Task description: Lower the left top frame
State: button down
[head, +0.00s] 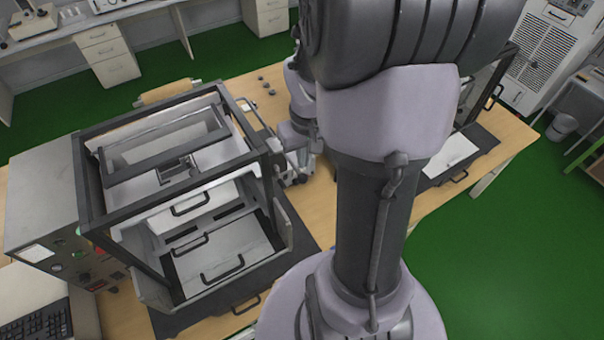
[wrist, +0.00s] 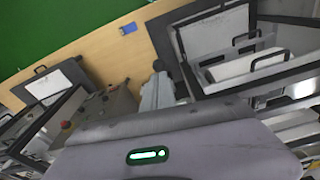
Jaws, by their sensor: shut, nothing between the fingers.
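The left rig's dark top frame (head: 258,137) stands raised above its base in the head view, with open sides and an inner dark frame and pale trays with black handles beneath it. My gripper (head: 297,158) is just right of this rig in the head view, small and partly hidden by my own arm. It looks shut and empty, and I see no contact with the frame. In the wrist view a dark frame with pale panels and handles (wrist: 250,62) fills the upper right, tilted. I cannot tell which rig that is.
A second rig (head: 483,82) stands on the right, mostly hidden by my arm. A grey control box (head: 40,205) and a keyboard (head: 35,325) are at the left. Small dark knobs (head: 266,84) lie on the wooden table (head: 235,88). Green floor (head: 500,250) is clear at the right.

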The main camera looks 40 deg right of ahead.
aim_at(304, 178)
jog(key=shift+d+f+b, duration=0.2)
jog(key=shift+f+b, duration=0.2)
jog(key=shift+f, duration=0.15)
jog(key=f+b, duration=0.1)
jog(key=f, duration=0.1)
jog(key=f+b, duration=0.3)
jog(key=f, duration=0.1)
jog(key=shift+w+d, duration=0.1)
jog(key=shift+w, duration=0.15)
jog(key=shift+r, duration=0.1)
notch_tip(304, 178, down, 2)
jog(key=b, duration=0.2)
jog(key=shift+f+b, duration=0.25)
jog(key=shift+b, duration=0.1)
jog(key=shift+w+r, duration=0.1)
jog(key=s, duration=0.1)
jog(key=s+a+r, duration=0.1)
jog(key=s, duration=0.1)
jog(key=shift+a, duration=0.1)
